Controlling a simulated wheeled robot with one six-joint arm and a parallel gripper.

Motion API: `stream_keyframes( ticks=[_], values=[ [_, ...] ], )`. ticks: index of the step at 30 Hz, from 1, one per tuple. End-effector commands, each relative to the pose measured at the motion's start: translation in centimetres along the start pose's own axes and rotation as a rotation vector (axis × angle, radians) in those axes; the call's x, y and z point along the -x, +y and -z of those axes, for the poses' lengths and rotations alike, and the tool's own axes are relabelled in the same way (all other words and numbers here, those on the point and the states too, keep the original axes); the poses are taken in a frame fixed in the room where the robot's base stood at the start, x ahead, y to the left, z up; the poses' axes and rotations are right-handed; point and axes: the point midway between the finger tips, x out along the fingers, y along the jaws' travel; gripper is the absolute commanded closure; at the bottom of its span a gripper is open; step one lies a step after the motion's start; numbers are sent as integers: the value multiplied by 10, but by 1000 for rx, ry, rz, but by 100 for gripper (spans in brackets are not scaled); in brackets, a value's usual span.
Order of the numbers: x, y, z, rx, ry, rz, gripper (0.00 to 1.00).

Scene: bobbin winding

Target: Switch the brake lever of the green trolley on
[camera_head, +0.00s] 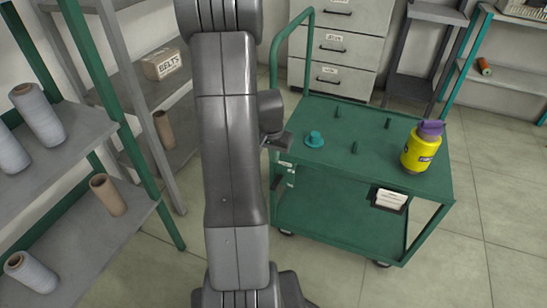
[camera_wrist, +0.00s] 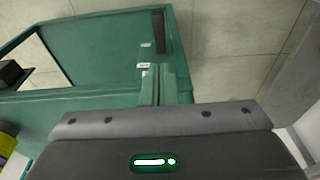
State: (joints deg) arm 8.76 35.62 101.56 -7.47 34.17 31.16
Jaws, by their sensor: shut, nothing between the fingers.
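The green trolley (camera_head: 345,204) stands right of my arm in the head view, with a flat top, a lower shelf and a tall handle. Small pale labels (camera_head: 290,180) sit on its near left post. The wrist view shows the trolley's green side (camera_wrist: 95,58) close up. A dark upright bar there, apparently the brake lever (camera_wrist: 158,32), stands near two small labels (camera_wrist: 145,66); its setting cannot be told. My gripper (camera_head: 279,142) is shut and empty beside the trolley's left edge. Its body fills the bottom of the wrist view; its fingertips are not clearly visible.
Shelves with thread cones (camera_head: 38,115) stand left, and grey drawers (camera_head: 340,46) behind. Floor (camera_head: 480,215) is clear to the right.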

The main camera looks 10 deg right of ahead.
Motion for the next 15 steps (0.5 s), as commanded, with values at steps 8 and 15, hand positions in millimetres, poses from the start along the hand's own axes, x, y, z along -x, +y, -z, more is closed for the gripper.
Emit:
stream_keyframes(
  ticks=[8, 15],
  values=[
    [-64, 0, -1, 0, -3, -1, 100],
    [-95, 0, -13, 1, -2, 0, 100]
  ],
)
